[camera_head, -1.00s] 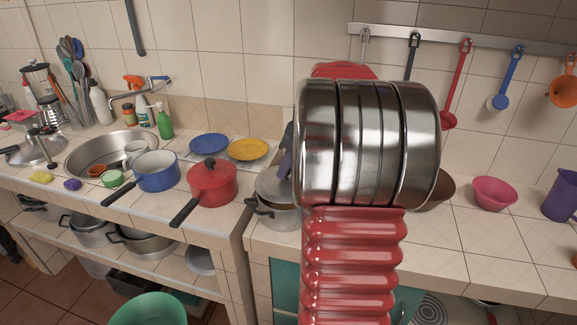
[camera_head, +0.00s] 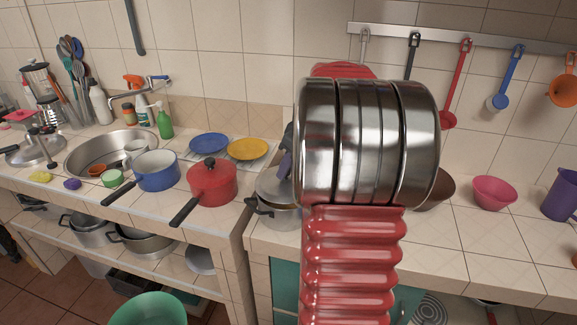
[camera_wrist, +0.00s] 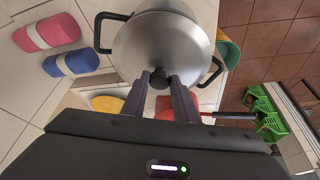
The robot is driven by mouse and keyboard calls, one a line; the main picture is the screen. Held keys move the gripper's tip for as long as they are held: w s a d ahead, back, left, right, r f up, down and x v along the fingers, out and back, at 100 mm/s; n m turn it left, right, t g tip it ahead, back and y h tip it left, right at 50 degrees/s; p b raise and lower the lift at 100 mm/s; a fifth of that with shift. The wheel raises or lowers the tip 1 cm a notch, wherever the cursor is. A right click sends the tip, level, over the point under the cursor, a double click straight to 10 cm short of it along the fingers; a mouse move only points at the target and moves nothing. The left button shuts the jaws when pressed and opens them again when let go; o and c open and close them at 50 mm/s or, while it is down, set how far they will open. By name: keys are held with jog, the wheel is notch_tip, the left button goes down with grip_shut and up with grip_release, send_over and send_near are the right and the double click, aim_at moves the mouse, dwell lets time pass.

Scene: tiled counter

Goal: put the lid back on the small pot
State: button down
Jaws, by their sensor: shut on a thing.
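The small pot (camera_head: 279,217) is grey metal with dark side handles and stands on the counter, partly hidden behind my arm in the head view. It also shows in the wrist view (camera_wrist: 203,26). The grey metal lid (camera_wrist: 150,48) covers most of the pot's opening in the wrist view, and in the head view the lid (camera_head: 268,187) is at the pot's top. My gripper (camera_wrist: 165,86) is shut on the lid's dark knob (camera_wrist: 159,77). I cannot tell whether the lid rests fully on the rim.
A red pot with its lid on (camera_head: 212,184) and a blue pot (camera_head: 156,172) stand to the left. Blue (camera_head: 209,143) and yellow (camera_head: 248,149) plates lie behind them. A pink bowl (camera_head: 494,193) stands on the right. Bare tiles lie in front of it.

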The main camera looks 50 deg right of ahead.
dwell(0.6)
jog(key=c, duration=1.3)
grip_release()
jog(key=shift+c, duration=0.2)
jog(key=shift+o, duration=0.3)
jog(key=o, duration=0.4)
jog(key=shift+o, duration=0.2)
jog(key=shift+r, duration=0.1)
jog(key=shift+r, duration=3.4)
jog(key=shift+c, duration=0.2)
grip_shut()
